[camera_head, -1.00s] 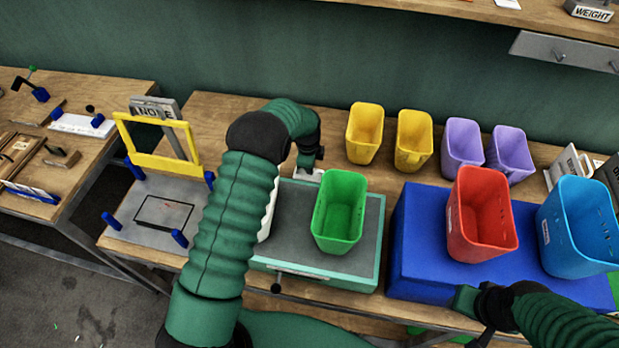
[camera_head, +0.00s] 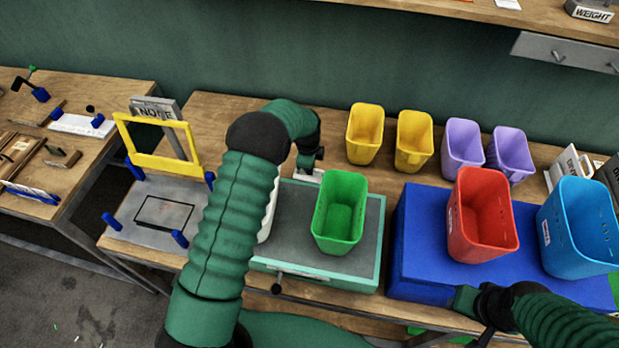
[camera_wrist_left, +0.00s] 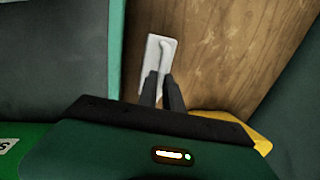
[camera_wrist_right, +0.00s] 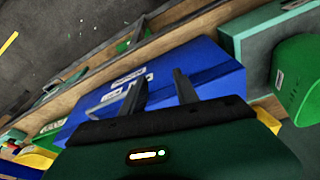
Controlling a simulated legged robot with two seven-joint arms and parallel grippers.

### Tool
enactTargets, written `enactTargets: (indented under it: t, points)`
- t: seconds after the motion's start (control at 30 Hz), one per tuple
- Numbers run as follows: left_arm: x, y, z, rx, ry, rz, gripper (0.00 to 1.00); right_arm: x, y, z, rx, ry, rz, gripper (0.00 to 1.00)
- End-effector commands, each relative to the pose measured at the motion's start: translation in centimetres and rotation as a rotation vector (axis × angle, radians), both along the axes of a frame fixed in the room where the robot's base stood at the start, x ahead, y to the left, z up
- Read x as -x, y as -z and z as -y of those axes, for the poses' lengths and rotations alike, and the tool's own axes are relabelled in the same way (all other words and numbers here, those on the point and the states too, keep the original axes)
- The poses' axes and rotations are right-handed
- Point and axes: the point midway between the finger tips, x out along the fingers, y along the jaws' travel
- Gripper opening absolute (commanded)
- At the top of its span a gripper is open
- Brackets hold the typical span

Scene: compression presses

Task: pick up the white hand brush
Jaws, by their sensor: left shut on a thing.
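The white hand brush (camera_wrist_left: 157,55) lies on the wooden table in the left wrist view, beside the grey-topped teal block. My left gripper (camera_wrist_left: 160,82) has its fingers close together at the brush's handle and is shut on it. In the head view a small white part of the brush (camera_head: 309,174) shows beneath my left gripper (camera_head: 310,163), behind the green bin; the rest is hidden. My right gripper (camera_wrist_right: 160,82) is open and empty by the front of the blue block, with its fingers apart. It also shows low at the right in the head view (camera_head: 468,300).
A green bin (camera_head: 340,212) stands on the teal block (camera_head: 372,240) in front of the brush. Two yellow bins (camera_head: 364,132) are to its right. Red (camera_head: 481,215) and blue bins (camera_head: 578,228) stand on a blue block (camera_head: 425,240). A yellow frame (camera_head: 155,160) stands at the left.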

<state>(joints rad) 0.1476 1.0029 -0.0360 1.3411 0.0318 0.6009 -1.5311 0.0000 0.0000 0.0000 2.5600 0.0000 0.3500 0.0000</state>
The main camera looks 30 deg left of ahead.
Motion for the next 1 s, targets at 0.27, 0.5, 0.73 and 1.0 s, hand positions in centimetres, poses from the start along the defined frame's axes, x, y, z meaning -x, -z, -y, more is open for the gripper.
enactTargets:
  t: [0.27, 0.5, 0.73, 1.0]
  points:
    - [-0.1, -1.4, 0.0, 0.000, -0.001, 0.004, 0.00, 0.0, 0.3, 0.0, 0.000, 0.000, 0.000, 0.36]
    - [-0.1, -7.2, 0.0, 0.000, -0.001, 0.005, 0.00, 0.0, 1.2, 0.0, 0.000, 0.000, 0.000, 0.36]
    - [-0.1, -10.0, 0.0, 0.000, 0.000, 0.001, 0.00, 0.0, 1.4, 0.0, 0.000, 0.000, 0.000, 0.36]
    - [0.0, -10.0, 0.0, 0.000, 0.000, 0.000, 0.02, 0.0, 1.4, 0.0, 0.000, 0.000, 0.000, 0.36]
